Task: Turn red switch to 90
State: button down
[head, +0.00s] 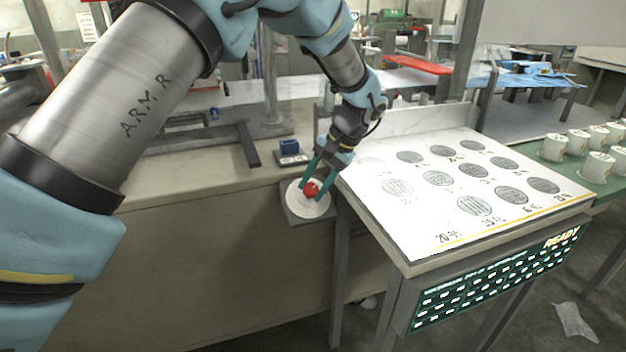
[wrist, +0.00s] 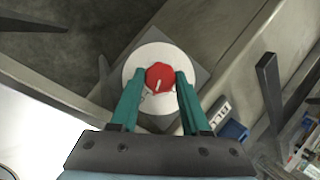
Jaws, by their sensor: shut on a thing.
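The red switch (head: 311,188) is a small red knob on a round white dial (head: 296,206), which sits on a grey square plate at the front edge of the bench. My gripper (head: 312,180) reaches down with green fingers on either side of the knob. In the wrist view my gripper (wrist: 158,82) is shut on the red switch.
A blue block on a small labelled plate (head: 290,150) stands just behind the dial. A sloped white panel (head: 420,215) with grey discs is close on the right, above a green "READY" display (head: 480,285). White cups (head: 553,147) stand farther right. Floor space lies in front.

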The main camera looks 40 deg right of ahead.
jog(key=shift+s+m+t+p, duration=0.15)
jog(key=shift+m+t, duration=0.4)
jog(key=shift+m, duration=0.45)
jog(key=shift+m+t+p, duration=0.15)
jog(key=shift+m+t, duration=0.4)
jog(key=shift+m, duration=0.45)
jog(key=shift+c, duration=1.9)
grip_release()
jog(key=shift+f, duration=0.1)
jog(key=shift+d, duration=0.1)
jog(key=b+v, duration=0.2)
jog(key=v, duration=0.9)
jog(key=shift+d+f, duration=0.1)
jog(key=shift+f, duration=0.05)
